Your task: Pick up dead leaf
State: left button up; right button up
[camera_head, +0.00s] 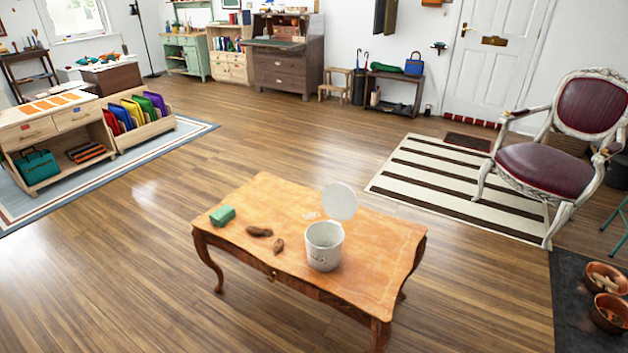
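Two small brown curled things that look like dead leaves lie on the wooden table in the head view. One dead leaf (259,231) is longer and lies to the left. The other dead leaf (279,246) is smaller and lies closer to the white bin. They are apart from each other. Neither of my grippers is in view, so nothing shows of what they hold.
The wooden table (375,265) has curved legs and a clear right side. Wooden floor (130,270) is clear around the table. A chair (545,170) stands at right.

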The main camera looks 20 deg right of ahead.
aim_at(277, 245)
jog(key=z, duration=2.75)
jog(key=i, duration=2.85)
jog(key=u, duration=1.45)
jog(key=i, duration=1.75)
jog(key=u, duration=3.5)
